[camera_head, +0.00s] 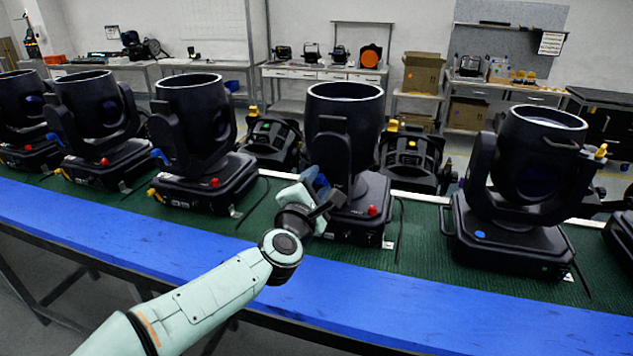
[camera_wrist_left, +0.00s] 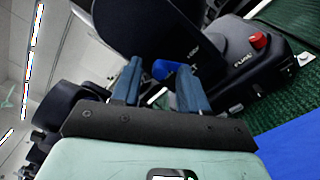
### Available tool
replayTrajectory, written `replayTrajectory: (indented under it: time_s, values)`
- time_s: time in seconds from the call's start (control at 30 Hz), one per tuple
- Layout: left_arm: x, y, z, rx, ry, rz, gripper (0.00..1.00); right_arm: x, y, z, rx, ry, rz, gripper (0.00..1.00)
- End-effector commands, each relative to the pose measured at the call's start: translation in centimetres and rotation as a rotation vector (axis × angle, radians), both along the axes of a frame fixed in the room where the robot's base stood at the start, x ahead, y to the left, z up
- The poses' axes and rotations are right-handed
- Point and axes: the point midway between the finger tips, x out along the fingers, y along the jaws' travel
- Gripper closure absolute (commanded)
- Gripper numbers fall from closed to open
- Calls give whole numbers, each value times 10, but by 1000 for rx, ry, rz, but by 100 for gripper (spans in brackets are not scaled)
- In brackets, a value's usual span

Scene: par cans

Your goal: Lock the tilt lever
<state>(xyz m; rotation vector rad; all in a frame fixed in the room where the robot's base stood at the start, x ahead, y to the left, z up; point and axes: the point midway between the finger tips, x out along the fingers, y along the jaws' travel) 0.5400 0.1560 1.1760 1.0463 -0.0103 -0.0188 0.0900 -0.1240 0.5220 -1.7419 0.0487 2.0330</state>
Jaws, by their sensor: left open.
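A black par can (camera_head: 345,120) stands in its yoke on a black base near the middle of the head view. Its blue tilt lever (camera_wrist_left: 165,69) shows in the wrist view as a small blue piece between and just beyond my finger tips. My left gripper (camera_head: 322,188) is open at the left side of this light, with its blue-grey fingers pointing at it. In the wrist view the two fingers of the left gripper (camera_wrist_left: 158,78) stand apart on either side of the lever. Whether they touch it cannot be told. In the head view the gripper mostly hides this lever.
A red knob (camera_wrist_left: 259,40) sits on the base by the gripper. Similar lights stand to the left (camera_head: 195,110) and right (camera_head: 535,150) on a green mat (camera_head: 420,245) with a blue front edge (camera_head: 370,310). Fixtures behind crowd the gap.

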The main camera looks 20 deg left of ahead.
Motion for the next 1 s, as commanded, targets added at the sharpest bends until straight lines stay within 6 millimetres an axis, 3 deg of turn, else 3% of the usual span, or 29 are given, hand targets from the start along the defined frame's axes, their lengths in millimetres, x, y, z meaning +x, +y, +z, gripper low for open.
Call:
replayTrajectory:
  time_s: [0.3, 0.33, 0.47, 1.0]
  values:
    - [4, 0, 0, 1, 0, 0, 56, 0, 0, 0, -1, 2, 0, 100]
    - [4, 0, 0, 1, 0, 0, 59, 0, 0, 0, -1, 1, 0, 100]
    - [3, 0, 0, 1, 0, 0, 100, 0, 0, 0, -1, 0, 0, 100]
    - [3, -4, 2, 113, -1, -1, 100, -2, 0, 8, 1, 9, 2, 100]
